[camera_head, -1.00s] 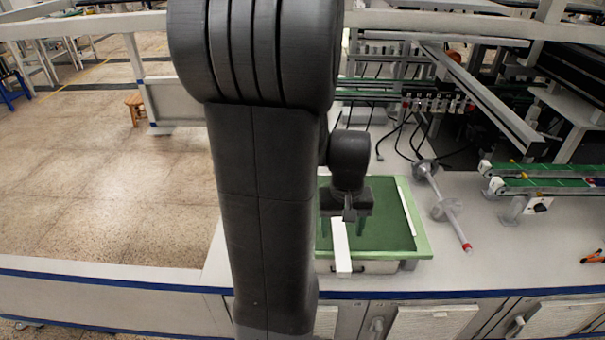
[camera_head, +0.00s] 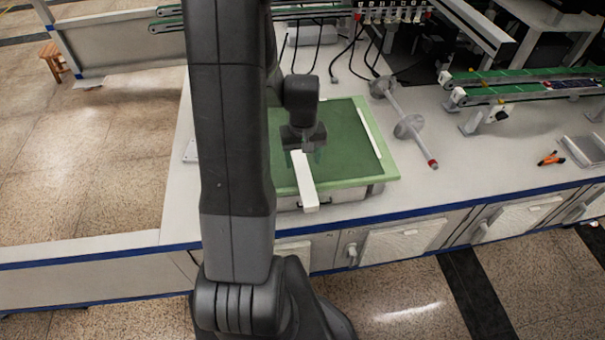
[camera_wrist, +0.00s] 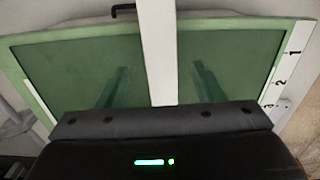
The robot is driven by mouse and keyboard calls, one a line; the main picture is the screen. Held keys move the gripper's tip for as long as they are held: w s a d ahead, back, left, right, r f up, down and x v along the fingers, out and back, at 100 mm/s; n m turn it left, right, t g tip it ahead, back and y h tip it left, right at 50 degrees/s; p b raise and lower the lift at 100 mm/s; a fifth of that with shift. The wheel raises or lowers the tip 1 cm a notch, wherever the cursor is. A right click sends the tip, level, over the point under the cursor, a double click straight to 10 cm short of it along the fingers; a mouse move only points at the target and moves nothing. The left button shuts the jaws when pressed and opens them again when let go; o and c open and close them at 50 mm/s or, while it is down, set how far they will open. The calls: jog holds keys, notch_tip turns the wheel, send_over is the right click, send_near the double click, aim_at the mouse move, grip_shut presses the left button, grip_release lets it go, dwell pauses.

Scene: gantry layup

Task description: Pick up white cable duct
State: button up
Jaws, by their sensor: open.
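The white cable duct (camera_head: 305,183) is a long white bar lying over the green board (camera_head: 345,165), with its near end past the board's front edge. In the wrist view the duct (camera_wrist: 158,50) runs up the middle of the picture. My gripper (camera_head: 303,150) is above the duct's far part. In the wrist view its two fingers, tinted green, stand apart on either side of the duct, with gaps between. The gripper is open and holds nothing. The duct's far end is hidden under the gripper.
A grey rod with round discs (camera_head: 408,125) lies right of the board. Orange-handled pliers (camera_head: 551,158) are farther right. The table between is clear.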

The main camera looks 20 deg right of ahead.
aim_at(303, 170)
jog(key=shift+f, duration=2.55)
jog(key=c, duration=1.1)
